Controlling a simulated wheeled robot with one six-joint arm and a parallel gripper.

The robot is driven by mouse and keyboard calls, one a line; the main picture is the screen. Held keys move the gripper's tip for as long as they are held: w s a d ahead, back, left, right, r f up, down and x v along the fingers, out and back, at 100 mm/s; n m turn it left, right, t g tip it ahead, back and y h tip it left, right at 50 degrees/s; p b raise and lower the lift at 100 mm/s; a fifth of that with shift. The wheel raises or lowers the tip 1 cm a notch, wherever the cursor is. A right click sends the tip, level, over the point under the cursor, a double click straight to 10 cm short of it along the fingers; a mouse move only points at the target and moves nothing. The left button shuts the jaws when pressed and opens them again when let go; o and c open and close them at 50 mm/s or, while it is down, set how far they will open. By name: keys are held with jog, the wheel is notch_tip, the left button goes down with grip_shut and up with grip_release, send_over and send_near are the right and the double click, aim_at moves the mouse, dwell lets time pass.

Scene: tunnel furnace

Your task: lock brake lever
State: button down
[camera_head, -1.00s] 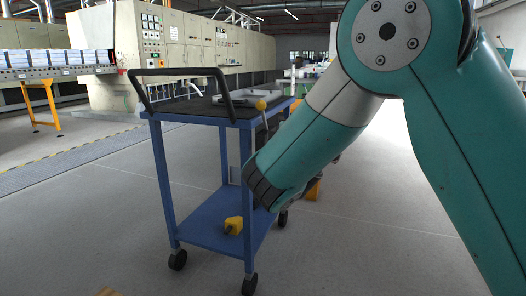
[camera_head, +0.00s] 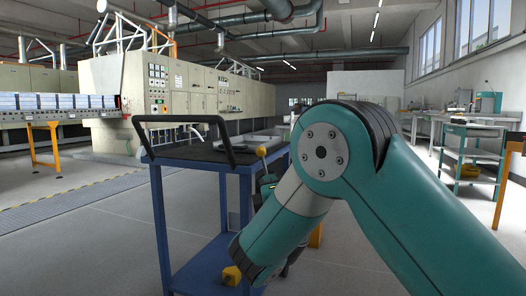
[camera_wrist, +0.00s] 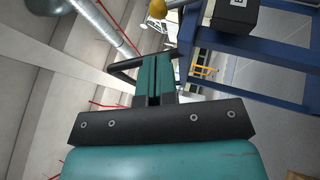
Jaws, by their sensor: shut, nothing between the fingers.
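In the wrist view a yellow ball (camera_wrist: 158,8) shows at the top edge, probably this knob. My gripper (camera_wrist: 154,62) is shut and empty in the wrist view, its teal and black fingers together, with the ball beyond the tips. In the head view my arm stands in front of the cart's right side and my gripper is mostly hidden behind it. The lever's lower end is hard to make out.
The cart has a black push handle (camera_head: 185,120) at its near end and a yellow object (camera_head: 232,275) on its lower shelf. A dark box (camera_wrist: 235,12) with a label is close at the wrist view's upper right. Floor left of the cart is clear.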

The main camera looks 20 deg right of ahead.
jog(key=p, duration=0.7)
send_near(261, 154)
jog(key=p+x, duration=0.5)
jog(key=p, duration=0.4)
jog(key=shift+w+d+r, duration=0.15)
jog(key=shift+d+r, duration=0.05)
jog(key=shift+r, duration=0.05)
jog(key=shift+w+d, duration=0.1)
jog(key=shift+w, duration=1)
jog(key=shift+r, duration=0.1)
